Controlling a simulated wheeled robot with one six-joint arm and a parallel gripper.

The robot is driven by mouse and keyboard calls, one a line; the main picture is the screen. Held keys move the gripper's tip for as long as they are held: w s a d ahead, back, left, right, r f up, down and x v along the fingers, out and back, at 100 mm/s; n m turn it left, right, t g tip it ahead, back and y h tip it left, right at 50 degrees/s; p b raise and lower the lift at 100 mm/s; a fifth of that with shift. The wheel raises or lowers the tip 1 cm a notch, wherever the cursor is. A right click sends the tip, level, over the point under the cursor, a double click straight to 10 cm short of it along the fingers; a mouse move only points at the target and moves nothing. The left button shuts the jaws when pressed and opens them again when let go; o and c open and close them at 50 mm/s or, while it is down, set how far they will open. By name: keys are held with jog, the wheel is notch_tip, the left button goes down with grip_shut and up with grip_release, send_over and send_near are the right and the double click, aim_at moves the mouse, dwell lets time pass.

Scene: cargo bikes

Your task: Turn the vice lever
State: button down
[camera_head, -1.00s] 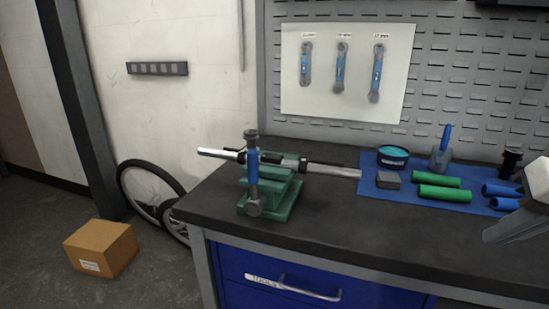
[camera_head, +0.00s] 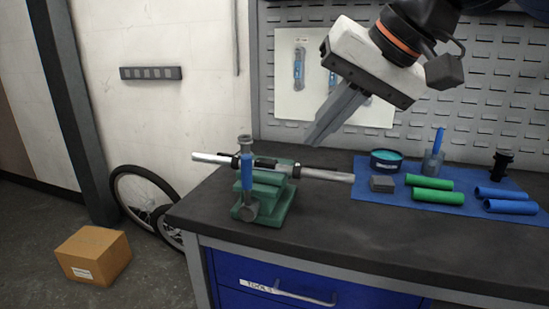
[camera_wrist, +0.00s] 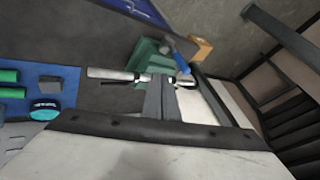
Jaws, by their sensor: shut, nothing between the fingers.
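The green vice (camera_head: 273,203) stands on the dark bench top near its left end and grips a silver tube (camera_head: 325,174) lying across it. The vice lever (camera_head: 247,172) is a near-upright bar with a blue grip at the vice's front. My gripper (camera_head: 311,143) is shut and empty, pointing down-left, above and to the right of the lever and apart from it. In the wrist view the shut fingers (camera_wrist: 162,80) overlap part of the tube (camera_wrist: 110,73); beyond them show the green vice (camera_wrist: 146,54) and the blue lever grip (camera_wrist: 182,43).
A blue mat (camera_head: 455,200) on the right of the bench holds green and blue grips, a teal tin (camera_head: 386,161) and a grey block (camera_head: 382,184). A pegboard (camera_head: 480,90) stands behind. A cardboard box (camera_head: 93,256) and wheels (camera_head: 140,195) are left of the bench.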

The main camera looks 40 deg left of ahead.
send_near(247, 188)
jog(key=w+f, duration=0.3)
jog(key=w, duration=0.2)
jog(key=shift+s+a+r, duration=0.2)
jog(key=shift+s+a, duration=1)
jog(key=shift+a, duration=0.15)
jog(key=shift+a, duration=0.1)
